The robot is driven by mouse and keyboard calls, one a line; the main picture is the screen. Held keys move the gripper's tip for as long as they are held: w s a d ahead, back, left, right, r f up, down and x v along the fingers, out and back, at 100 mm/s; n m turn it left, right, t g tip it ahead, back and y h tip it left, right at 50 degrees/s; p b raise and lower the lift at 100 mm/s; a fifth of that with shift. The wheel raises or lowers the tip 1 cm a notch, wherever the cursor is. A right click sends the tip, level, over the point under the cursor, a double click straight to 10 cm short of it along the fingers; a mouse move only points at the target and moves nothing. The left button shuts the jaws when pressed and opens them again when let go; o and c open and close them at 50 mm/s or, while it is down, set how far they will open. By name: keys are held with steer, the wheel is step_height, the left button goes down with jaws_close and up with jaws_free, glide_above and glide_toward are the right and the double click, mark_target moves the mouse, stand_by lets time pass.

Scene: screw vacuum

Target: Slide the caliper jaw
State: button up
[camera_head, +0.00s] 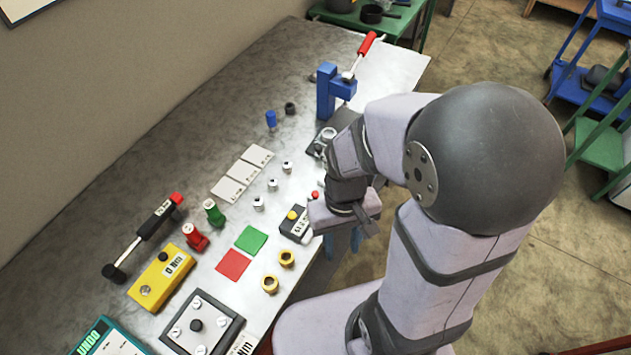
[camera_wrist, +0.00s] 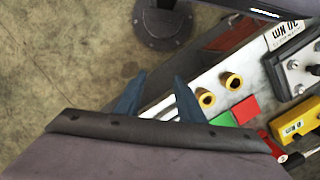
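I cannot make out a caliper or its jaw for certain in either view. A small black device with a yellow button and a number label (camera_head: 295,222) lies near the table's right edge in the head view, partly covered by my wrist; I cannot tell whether it belongs to the caliper. My gripper (camera_head: 342,245) is at the table's right edge, just right of that device. In the wrist view my gripper (camera_wrist: 160,76) shows two blue fingers apart with nothing held between them. My arm hides part of the table's right edge.
Brass fittings (camera_head: 270,284), a red square (camera_head: 233,265) and a green square (camera_head: 251,239) lie to the left. A yellow torque box (camera_head: 162,278) and a black plate fixture (camera_head: 202,325) stand nearer the front. A blue press (camera_head: 327,92) stands at the back. Floor lies beyond the right edge.

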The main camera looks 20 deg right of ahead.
steer(key=w+r+m+p, duration=0.1)
steer(key=w+m+p, duration=0.15)
steer(key=w, duration=0.95)
step_height(320, 180, up, 3)
steer(key=m+t, duration=0.2)
steer(key=m, duration=0.2)
glide_above(315, 193)
steer(key=shift+f, duration=0.2)
steer(key=m, duration=0.2)
steer(key=shift+m, duration=0.35)
steer(key=shift+s, duration=0.1)
steer(key=shift+f+p, duration=1.35)
steer(key=shift+f, duration=2.3)
